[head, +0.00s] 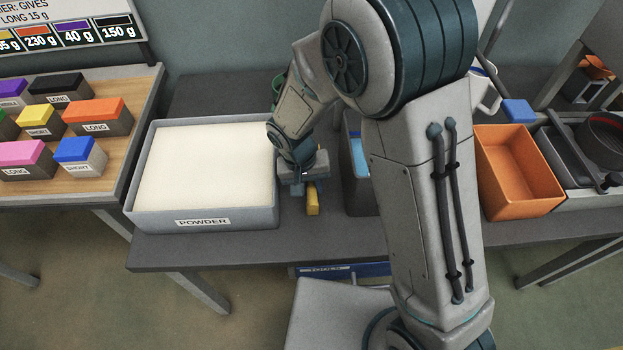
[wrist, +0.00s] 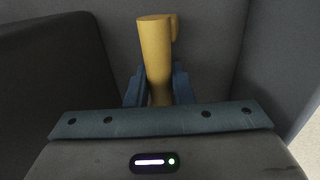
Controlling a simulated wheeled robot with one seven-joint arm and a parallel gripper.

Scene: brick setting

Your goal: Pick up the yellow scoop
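The yellow scoop (head: 313,202) is at the dark table's front part, just right of the powder tray. In the wrist view the scoop (wrist: 155,50) stands out between my two blue fingers, with a small yellow piece at its upper right. My gripper (wrist: 159,88) has a finger on each side of the scoop's narrower part, with no clear gap, and looks shut on it. In the head view my gripper (head: 308,187) points down over the scoop. Whether the scoop rests on the table or is lifted clear is hard to tell.
The grey powder tray (head: 200,224) is close on the left. A grey bin (head: 358,198), partly hidden by my arm, is close on the right. An orange bin (head: 517,170) is further right. Several coloured blocks stand on the wooden board (head: 118,140) at the left.

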